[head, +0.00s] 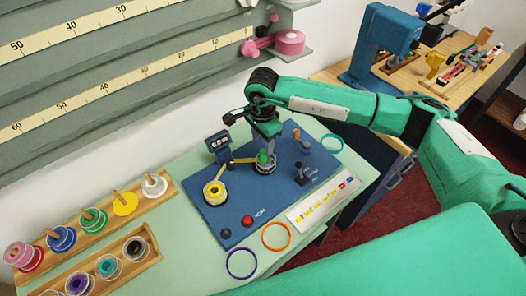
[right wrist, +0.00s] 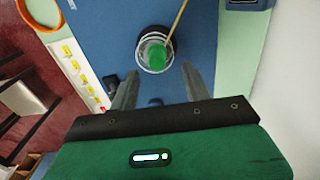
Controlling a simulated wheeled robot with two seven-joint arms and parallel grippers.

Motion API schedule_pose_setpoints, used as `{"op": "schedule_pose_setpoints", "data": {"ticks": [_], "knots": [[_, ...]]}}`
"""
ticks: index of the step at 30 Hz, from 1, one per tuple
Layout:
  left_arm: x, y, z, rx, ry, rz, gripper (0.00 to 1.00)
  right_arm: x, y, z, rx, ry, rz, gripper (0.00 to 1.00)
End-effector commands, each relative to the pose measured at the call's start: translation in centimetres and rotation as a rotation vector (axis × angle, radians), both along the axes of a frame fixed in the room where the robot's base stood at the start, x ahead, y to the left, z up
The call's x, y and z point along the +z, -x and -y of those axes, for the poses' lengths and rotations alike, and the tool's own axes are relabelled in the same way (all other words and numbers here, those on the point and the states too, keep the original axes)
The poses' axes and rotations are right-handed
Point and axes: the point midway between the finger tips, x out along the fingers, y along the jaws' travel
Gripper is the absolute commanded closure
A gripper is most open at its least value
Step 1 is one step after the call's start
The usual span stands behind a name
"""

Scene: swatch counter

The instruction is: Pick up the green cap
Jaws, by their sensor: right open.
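The green cap (head: 263,156) is a small green piece on top of a round holder (head: 266,168) on the blue board (head: 235,225). In the right wrist view the green cap (right wrist: 155,55) sits inside the holder's pale ring, ahead of my fingertips. My right gripper (head: 267,140) is above the cap, pointing down. In the right wrist view its two fingers (right wrist: 160,80) are apart, one to each side of the cap's line, with nothing between them. My left gripper is not in view.
A black lever (head: 300,174) and a wooden-topped post (head: 295,134) stand to the right. Spools fill wooden racks (head: 148,205) at the left. Purple (head: 242,264), orange (head: 276,236) and teal (head: 332,143) rings lie around the board.

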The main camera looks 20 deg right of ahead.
Motion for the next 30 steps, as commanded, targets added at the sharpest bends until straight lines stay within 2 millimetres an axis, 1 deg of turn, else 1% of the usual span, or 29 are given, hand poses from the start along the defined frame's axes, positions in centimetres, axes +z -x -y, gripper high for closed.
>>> {"op": "schedule_pose_setpoints", "data": {"ticks": [5, 7, 9, 12, 15, 19, 23, 24, 26, 27, 29, 30], "knots": [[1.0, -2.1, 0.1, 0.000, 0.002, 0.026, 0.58, -1.0, 0.2, 0.0, 0.000, 0.000, -0.002, 0.52], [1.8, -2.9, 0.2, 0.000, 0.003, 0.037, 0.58, -1.8, 0.3, 0.0, 0.000, 0.000, -0.004, 0.52], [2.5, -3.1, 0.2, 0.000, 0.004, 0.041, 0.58, -2.8, 0.4, 0.1, 0.000, 0.000, -0.004, 0.52], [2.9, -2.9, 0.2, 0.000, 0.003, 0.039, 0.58, -4.3, 0.4, 0.1, -0.002, 0.001, -0.003, 0.52], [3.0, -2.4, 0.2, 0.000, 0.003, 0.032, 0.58, -5.2, 0.4, 0.1, -0.001, -0.001, -0.001, 0.52], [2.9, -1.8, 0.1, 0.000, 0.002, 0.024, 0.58, -5.6, 0.4, 0.1, 0.000, 0.000, 0.000, 0.52], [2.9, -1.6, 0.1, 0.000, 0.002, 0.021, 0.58, -5.6, 0.4, 0.1, 0.000, 0.000, 0.000, 0.52], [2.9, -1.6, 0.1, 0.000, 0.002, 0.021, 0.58, -5.6, 0.4, 0.1, 0.000, 0.000, 0.000, 0.59], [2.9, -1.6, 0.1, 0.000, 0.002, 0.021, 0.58, -5.5, 0.4, 0.1, 0.000, 0.000, 0.000, 0.71], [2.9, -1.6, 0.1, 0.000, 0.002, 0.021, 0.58, -5.5, 0.4, 0.1, 0.000, 0.000, 0.000, 0.79], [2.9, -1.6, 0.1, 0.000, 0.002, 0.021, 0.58, -5.5, 0.4, 0.1, 0.000, 0.000, 0.000, 0.91], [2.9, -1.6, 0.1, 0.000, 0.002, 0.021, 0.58, -5.5, 0.3, 0.1, 0.000, 0.000, 0.000, 0.93]]}}
